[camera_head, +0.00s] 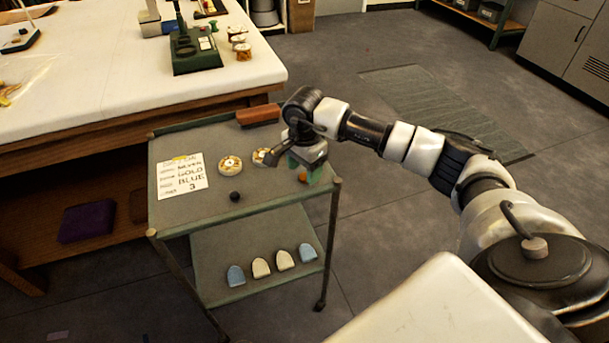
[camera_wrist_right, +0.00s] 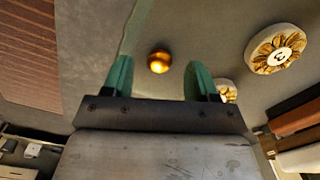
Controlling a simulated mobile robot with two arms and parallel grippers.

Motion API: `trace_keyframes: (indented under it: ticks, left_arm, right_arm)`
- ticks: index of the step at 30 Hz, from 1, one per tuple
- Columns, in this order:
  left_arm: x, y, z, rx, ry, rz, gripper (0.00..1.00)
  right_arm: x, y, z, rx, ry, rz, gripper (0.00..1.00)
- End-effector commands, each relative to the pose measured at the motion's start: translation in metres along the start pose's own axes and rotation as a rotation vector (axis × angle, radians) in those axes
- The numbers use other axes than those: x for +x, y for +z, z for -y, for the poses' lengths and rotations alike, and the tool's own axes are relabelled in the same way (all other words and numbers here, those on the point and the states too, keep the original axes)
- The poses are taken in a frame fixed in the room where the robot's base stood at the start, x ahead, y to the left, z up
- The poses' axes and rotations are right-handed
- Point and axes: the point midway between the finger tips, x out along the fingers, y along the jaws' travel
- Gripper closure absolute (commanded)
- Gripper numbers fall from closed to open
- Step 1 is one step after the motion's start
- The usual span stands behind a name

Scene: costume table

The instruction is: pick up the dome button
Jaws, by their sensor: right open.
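A small shiny gold dome button (camera_wrist_right: 159,61) lies on the grey cart top, between and just beyond the two green fingertips in the right wrist view. In the head view it shows as an orange-gold spot (camera_head: 303,176) beside the right gripper (camera_head: 306,170), partly hidden by it. My right gripper (camera_wrist_right: 159,78) is open and empty above the cart top, its fingers apart on either side of the button. A dark round button (camera_head: 235,196) lies nearer the cart's front edge. My left gripper is not in view.
Two round white-and-gold pieces (camera_head: 230,165) (camera_wrist_right: 278,48) lie on the cart (camera_head: 215,211) beside a handwritten card (camera_head: 184,177). A reddish-brown block (camera_head: 258,115) is at the back edge. Blue and cream rounded pieces (camera_head: 261,267) are on the lower shelf. A white-topped table (camera_head: 110,90) stands behind.

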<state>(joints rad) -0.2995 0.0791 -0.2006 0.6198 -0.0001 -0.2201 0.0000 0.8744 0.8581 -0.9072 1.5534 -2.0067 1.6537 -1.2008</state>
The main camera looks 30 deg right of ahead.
Motion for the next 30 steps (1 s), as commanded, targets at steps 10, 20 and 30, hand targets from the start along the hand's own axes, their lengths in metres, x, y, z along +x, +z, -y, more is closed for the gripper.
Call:
trace_keyframes:
  ticks: [10,20,30]
  left_arm:
    - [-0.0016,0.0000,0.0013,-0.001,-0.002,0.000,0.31]
    - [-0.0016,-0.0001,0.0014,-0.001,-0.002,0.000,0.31]
    - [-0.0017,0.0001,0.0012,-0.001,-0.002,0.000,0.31]
  right_arm:
    - [0.0168,-0.0002,-0.0007,0.000,0.000,0.001,0.42]
    - [0.0164,-0.0001,-0.0006,0.000,0.000,0.001,0.85]
    - [0.0162,-0.0001,-0.0006,0.000,0.000,0.001,0.95]
